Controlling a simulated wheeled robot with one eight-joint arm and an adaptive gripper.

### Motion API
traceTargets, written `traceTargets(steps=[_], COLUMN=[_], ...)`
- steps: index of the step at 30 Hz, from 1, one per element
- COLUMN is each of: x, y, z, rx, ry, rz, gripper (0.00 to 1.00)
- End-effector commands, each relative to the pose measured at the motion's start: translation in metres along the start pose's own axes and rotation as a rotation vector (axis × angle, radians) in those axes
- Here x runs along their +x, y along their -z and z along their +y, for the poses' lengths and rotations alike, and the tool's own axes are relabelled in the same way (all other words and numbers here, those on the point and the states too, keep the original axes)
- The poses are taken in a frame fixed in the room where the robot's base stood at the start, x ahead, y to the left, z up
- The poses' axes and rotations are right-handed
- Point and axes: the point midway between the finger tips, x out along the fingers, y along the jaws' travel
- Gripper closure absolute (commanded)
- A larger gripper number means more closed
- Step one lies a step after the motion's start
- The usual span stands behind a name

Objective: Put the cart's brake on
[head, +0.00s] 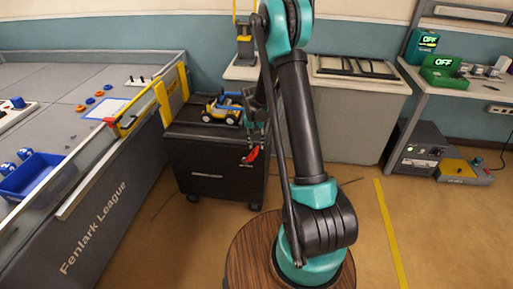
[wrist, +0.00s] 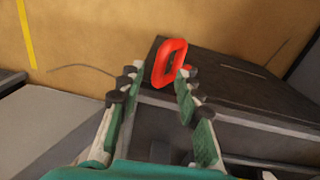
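The cart (head: 205,160) is a dark cabinet on casters beside the big grey table. Its red brake handle (head: 251,155) shows at the cart's right front corner. My gripper (head: 257,138) is just above the handle in the head view and partly hides that corner. In the wrist view my gripper (wrist: 157,78) is open, with the loop at the fingertips, close to the right one. I cannot tell whether they touch.
A toy vehicle (head: 223,107) stands on the cart's top. A grey bench (head: 350,125) is behind to the right. The floor (head: 450,230) at right is open, with a yellow line.

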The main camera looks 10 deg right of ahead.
Motion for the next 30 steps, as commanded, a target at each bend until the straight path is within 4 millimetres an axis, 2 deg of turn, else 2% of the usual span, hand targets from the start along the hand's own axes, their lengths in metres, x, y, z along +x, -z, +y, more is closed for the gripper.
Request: traceTargets(steps=[6, 17, 25, 30], x=[0.021, 0.024, 0.024, 0.024], y=[0.0, 0.0, 0.0, 0.0], z=[0.0, 0.0, 0.0, 0.0], rx=[0.0, 0.0, -0.001, -0.001], ry=[0.0, 0.0, 0.0, 0.0], rz=[0.0, 0.0, 0.0, 0.0], gripper=[0.66, 0.66, 0.99, 1.0])
